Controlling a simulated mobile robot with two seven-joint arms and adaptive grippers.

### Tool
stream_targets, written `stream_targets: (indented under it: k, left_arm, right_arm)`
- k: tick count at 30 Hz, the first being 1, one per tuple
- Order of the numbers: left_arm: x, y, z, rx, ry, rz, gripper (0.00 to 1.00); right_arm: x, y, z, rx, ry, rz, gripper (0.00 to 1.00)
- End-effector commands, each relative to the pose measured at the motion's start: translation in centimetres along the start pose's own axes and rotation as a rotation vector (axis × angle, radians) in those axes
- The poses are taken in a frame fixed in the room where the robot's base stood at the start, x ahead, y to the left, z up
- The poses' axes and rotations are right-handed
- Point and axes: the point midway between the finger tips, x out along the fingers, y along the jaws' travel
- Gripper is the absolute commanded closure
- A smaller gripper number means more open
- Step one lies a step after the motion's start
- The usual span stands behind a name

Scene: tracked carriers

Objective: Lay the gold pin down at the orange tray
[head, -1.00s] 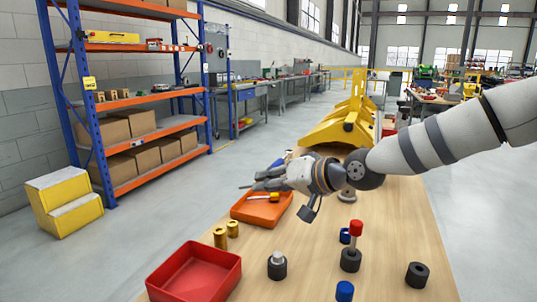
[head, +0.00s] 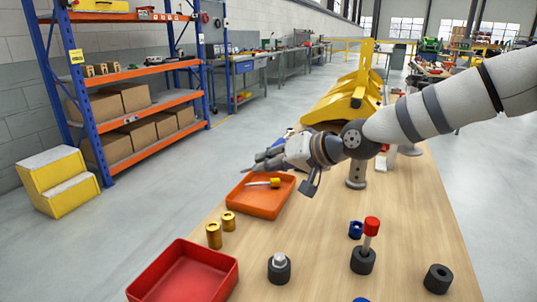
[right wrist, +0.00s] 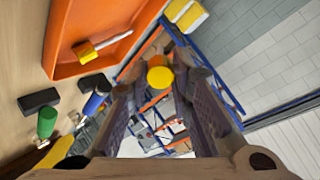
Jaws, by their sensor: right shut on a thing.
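My right gripper (head: 262,162) is just above the far edge of the orange tray (head: 264,208) in the head view. In the right wrist view its fingers close on a gold pin (right wrist: 160,77), seen end-on as a round yellow head; its shaft is hidden. The held pin cannot be made out in the head view. Another pin with a gold head (head: 275,182) and a pale shaft lies on its side in the tray, which also shows in the right wrist view (right wrist: 135,38). My left gripper is not in view.
A red tray (head: 225,283) and gold cylinders (head: 214,235) stand nearer. To the right are black collars (head: 437,279), one with a red-headed pin (head: 371,228). Green (right wrist: 47,121) and blue (right wrist: 93,103) pins show in the wrist view. A yellow rack (head: 340,103) stands behind.

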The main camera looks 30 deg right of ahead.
Motion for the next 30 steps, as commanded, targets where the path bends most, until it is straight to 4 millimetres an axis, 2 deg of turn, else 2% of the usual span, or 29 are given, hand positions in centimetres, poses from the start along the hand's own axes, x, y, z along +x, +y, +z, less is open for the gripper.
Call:
stream_targets:
  k: [12,26,27,29,30]
  left_arm:
    - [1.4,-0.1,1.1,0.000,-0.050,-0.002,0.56]
    - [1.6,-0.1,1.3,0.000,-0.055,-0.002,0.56]
    - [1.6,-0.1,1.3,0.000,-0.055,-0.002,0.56]
    - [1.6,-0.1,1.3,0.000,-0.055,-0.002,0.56]
    - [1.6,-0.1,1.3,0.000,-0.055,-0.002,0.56]
  right_arm:
    - [2.7,3.2,3.4,0.003,-0.003,0.002,1.00]
    - [3.0,3.6,3.8,0.001,0.002,-0.001,1.00]
    - [3.0,3.6,3.8,0.001,0.002,-0.001,0.73]
    - [3.0,3.6,3.8,0.001,0.002,-0.001,0.60]
    - [3.0,3.6,3.8,0.001,0.002,-0.001,0.57]
